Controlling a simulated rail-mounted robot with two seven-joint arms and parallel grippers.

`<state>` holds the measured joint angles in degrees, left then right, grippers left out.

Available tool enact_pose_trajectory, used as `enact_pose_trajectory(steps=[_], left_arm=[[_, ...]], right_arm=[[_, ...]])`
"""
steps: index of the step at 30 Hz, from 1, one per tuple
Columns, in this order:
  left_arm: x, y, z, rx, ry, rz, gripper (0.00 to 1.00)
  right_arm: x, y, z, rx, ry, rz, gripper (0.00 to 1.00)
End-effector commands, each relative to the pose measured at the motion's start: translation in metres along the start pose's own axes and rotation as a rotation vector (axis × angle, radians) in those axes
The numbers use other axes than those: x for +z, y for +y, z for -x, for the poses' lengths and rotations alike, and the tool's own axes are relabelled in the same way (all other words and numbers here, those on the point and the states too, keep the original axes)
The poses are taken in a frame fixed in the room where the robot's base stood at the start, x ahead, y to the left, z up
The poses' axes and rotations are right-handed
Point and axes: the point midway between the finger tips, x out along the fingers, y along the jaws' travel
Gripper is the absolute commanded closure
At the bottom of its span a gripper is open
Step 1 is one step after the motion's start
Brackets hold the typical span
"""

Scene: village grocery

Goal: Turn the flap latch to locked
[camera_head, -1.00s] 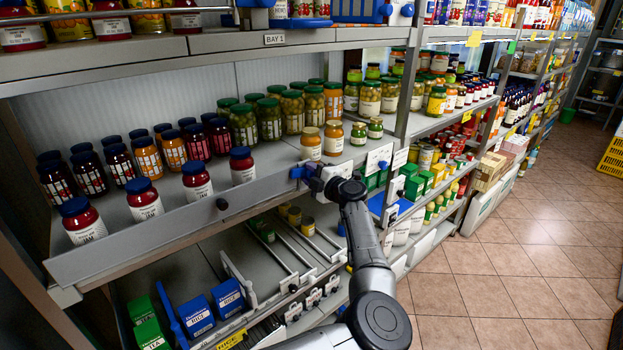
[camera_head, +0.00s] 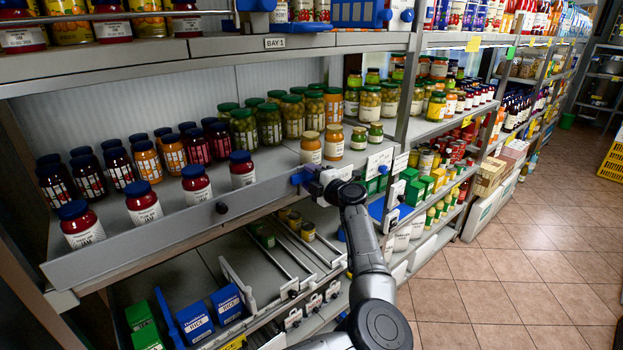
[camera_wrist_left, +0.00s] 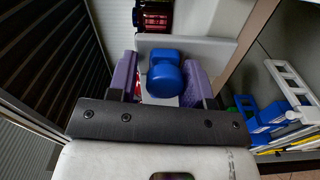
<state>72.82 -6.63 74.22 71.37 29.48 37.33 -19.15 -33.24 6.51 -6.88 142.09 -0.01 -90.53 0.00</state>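The blue flap latch (camera_wrist_left: 165,76) is a rounded knob on a pale strip, seen between my fingers in the left wrist view. My left gripper (camera_wrist_left: 163,84) is open around it, with one purple finger on each side. The right finger is close to the knob; a gap shows at the left finger. In the head view my left gripper (camera_head: 304,176) is at the right end of the grey shelf flap (camera_head: 165,233). My right gripper is not in view.
Jam jars (camera_head: 143,202) with blue lids stand behind the flap, and pickle jars (camera_head: 269,123) stand deeper in. Two small jars (camera_head: 334,142) stand just above my gripper. A dark round knob (camera_head: 222,208) sits on the flap. Tiled floor (camera_head: 475,290) is clear at right.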

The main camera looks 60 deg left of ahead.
Motion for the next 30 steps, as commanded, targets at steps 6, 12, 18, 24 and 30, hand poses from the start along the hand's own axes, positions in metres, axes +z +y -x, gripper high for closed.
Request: enact_pose_trajectory(steps=[6, 12, 18, 24, 30], left_arm=[[0.001, -0.002, 0.0, -0.002, -0.003, -0.002, 0.41], [0.002, -0.003, 0.002, -0.003, -0.004, -0.002, 0.41], [0.002, -0.005, 0.026, -0.004, -0.007, -0.003, 0.41], [0.002, -0.004, 0.067, -0.003, -0.006, -0.003, 0.41], [0.001, -0.004, 0.103, -0.002, -0.006, -0.002, 0.41]], right_arm=[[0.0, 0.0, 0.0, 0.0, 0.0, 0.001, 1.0], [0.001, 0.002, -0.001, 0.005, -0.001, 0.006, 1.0], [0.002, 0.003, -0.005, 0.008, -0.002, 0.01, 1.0], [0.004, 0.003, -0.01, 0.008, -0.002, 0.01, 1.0], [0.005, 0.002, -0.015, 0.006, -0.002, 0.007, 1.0]])
